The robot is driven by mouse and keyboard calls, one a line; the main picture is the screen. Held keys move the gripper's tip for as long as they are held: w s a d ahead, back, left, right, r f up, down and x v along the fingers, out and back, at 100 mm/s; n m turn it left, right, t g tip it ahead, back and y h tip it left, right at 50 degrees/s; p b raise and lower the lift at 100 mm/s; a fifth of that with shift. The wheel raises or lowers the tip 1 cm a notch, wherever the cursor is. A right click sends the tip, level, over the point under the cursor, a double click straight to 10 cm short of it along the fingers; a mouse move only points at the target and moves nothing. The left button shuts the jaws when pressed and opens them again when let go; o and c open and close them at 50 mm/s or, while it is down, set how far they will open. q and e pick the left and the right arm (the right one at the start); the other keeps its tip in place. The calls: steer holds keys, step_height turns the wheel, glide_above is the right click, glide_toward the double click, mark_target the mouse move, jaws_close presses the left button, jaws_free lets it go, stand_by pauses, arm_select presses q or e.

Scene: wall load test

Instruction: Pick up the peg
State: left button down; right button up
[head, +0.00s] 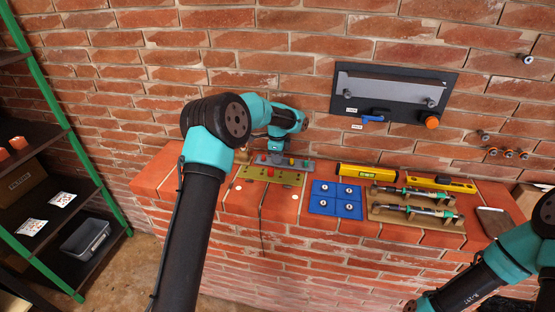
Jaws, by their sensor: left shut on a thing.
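My left gripper (274,150) points down just above the grey strip and the olive board on the brick ledge. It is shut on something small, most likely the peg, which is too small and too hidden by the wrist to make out. The olive board (255,175) has small coloured spots, one of them red (270,171). The grey strip (262,160) behind it carries small yellow (291,162) and red (305,164) pieces. My right arm enters at the lower right; its gripper is outside the picture.
A blue four-part plate (336,199) lies right of the board. A yellow level (356,171) and a wooden rack (385,214) with two tools lie farther right. A black panel (375,84) hangs on the brick wall. A green-framed shelf (55,105) stands left.

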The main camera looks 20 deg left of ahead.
arm_select(q)
steer(key=shift+r, duration=0.15)
steer(key=shift+s+r, duration=0.1)
steer(key=shift+r, duration=1.6)
steer(key=s+d, duration=0.2)
steer(key=s, duration=0.3)
steer(key=s+d+r, duration=0.1)
steer(key=s+d, duration=0.1)
steer(key=s, duration=0.2)
steer(key=s+d, duration=0.2)
steer(key=s, duration=0.3)
steer(key=shift+s+r, duration=0.15)
steer(key=shift+s, duration=0.2)
